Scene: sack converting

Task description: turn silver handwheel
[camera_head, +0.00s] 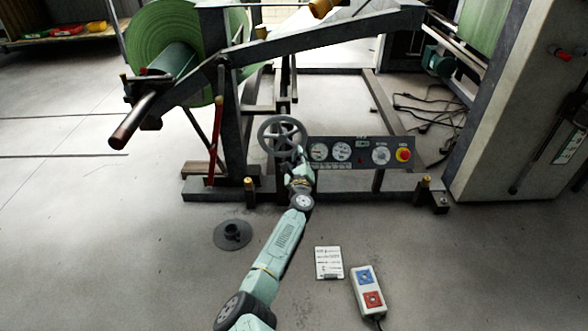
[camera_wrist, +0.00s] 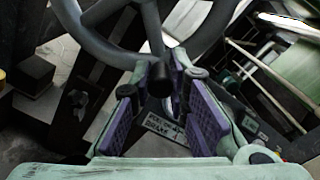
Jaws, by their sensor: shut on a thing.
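The silver-grey handwheel (camera_head: 282,136) is mounted on the machine frame, left of the gauge panel. My arm reaches up to it from below, and my gripper (camera_head: 297,163) is at its lower right. In the wrist view the rim and spokes of the handwheel (camera_wrist: 112,53) cross the top. A dark stub-like handle (camera_wrist: 160,78) stands out from the wheel between the purple-padded fingers of my gripper (camera_wrist: 162,88). The gripper is shut on this handle near its fingertips. The far side of the handle is hidden.
A panel (camera_head: 350,153) with gauges and a red button sits right beside the wheel. A green roll (camera_head: 165,35) and a slanted machine arm (camera_head: 330,38) are above.

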